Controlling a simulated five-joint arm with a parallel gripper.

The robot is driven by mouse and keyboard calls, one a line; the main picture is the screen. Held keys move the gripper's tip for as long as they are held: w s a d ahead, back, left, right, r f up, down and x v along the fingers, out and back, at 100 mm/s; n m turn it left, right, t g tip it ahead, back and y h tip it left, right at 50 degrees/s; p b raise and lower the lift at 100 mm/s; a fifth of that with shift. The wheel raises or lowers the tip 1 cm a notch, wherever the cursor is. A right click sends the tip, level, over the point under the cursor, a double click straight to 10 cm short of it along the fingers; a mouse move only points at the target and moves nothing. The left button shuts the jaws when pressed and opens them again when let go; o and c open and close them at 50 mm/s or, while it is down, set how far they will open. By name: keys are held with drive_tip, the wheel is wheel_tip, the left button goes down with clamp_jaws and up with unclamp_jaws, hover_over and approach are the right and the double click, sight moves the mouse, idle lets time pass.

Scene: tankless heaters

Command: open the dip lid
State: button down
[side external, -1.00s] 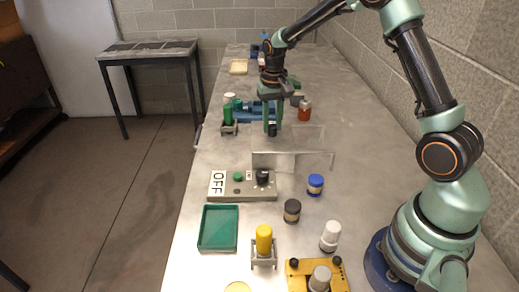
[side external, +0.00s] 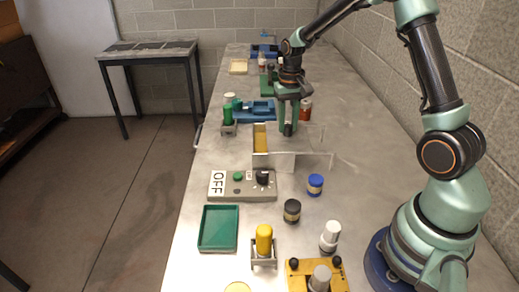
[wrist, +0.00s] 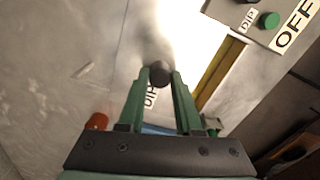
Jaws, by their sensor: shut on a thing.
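My gripper (side external: 288,122) is shut on the dip lid's small black knob (side external: 288,131). In the wrist view the knob (wrist: 160,72) sits between the tips of the green fingers. The dip lid (wrist: 185,30) is a flat, shiny plate with a DIP label, partly hidden by the fingers. The lid is partly slid open: an amber strip (side external: 260,138) of the dip tank's inside shows at its left, and as a yellow-brown band in the wrist view (wrist: 214,72). The tank's pale front wall (side external: 272,161) stands nearest the camera.
A control panel (side external: 225,187) with an OFF sign, green button and black dial lies in front of the tank. A blue fixture (side external: 258,107) and a green-capped bottle (side external: 228,115) stand behind left. An orange-brown jar (side external: 306,111) is close behind my gripper.

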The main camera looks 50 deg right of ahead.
drive_tip(key=s+d, duration=0.4)
drive_tip(key=shift+s+d, duration=0.3)
drive_tip(key=shift+d, duration=0.1)
drive_tip(key=shift+r, duration=0.1)
drive_tip(key=c, duration=0.6)
unclamp_jaws()
wheel_tip(320, 180, up, 12)
drive_tip(key=shift+r, duration=0.1)
